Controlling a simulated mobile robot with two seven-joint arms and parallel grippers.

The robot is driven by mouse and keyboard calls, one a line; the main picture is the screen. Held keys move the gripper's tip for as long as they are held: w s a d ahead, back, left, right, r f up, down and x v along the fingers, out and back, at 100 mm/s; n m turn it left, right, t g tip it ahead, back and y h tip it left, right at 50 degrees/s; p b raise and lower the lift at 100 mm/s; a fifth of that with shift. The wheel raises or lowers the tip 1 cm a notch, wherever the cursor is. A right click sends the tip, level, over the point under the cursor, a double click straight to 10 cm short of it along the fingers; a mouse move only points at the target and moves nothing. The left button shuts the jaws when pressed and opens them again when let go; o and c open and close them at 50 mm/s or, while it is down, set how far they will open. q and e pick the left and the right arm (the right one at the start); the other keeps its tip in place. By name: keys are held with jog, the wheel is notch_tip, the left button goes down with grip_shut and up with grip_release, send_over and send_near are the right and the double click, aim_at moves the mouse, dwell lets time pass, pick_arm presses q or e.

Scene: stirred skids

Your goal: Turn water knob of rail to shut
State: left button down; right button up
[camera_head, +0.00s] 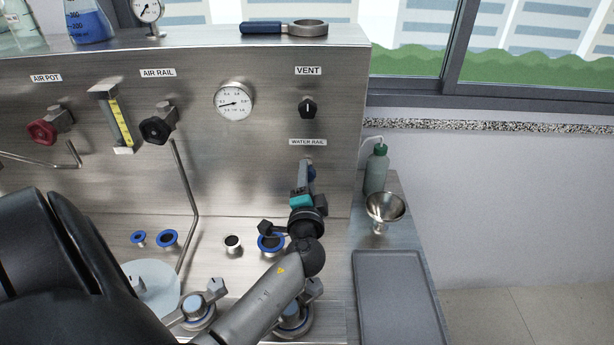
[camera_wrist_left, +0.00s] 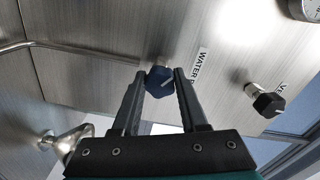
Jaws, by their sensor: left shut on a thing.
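The water rail knob is dark blue, with a pale pointer line, and sits below the "WATER RAIL" label (camera_head: 308,142) on the steel panel. In the left wrist view the knob (camera_wrist_left: 159,81) lies between the tips of my left gripper (camera_wrist_left: 160,77). The gripper is shut on it, one finger on each side. My right gripper is not in view.
The black vent knob (camera_head: 308,108) is above the water knob. A pressure gauge (camera_head: 234,101), black air rail knob (camera_head: 158,129) and red air pot knob (camera_head: 43,132) are to the left. A funnel (camera_head: 385,208), green-capped bottle (camera_head: 376,170) and grey tray (camera_head: 396,257) are to the right.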

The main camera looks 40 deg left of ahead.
pick_arm(q)
jog(key=m+p, duration=0.1)
jog(key=m, duration=0.4)
jog(key=shift+m, duration=0.3)
jog(key=m+p, duration=0.2)
jog(key=m, duration=0.3)
jog(key=shift+m, duration=0.3)
jog(key=shift+c, duration=2.2)
grip_release()
jog(key=shift+s+d, duration=0.1)
jog(key=b+v, duration=0.1)
jog(key=v, duration=1.4)
jog(key=shift+b, duration=0.4)
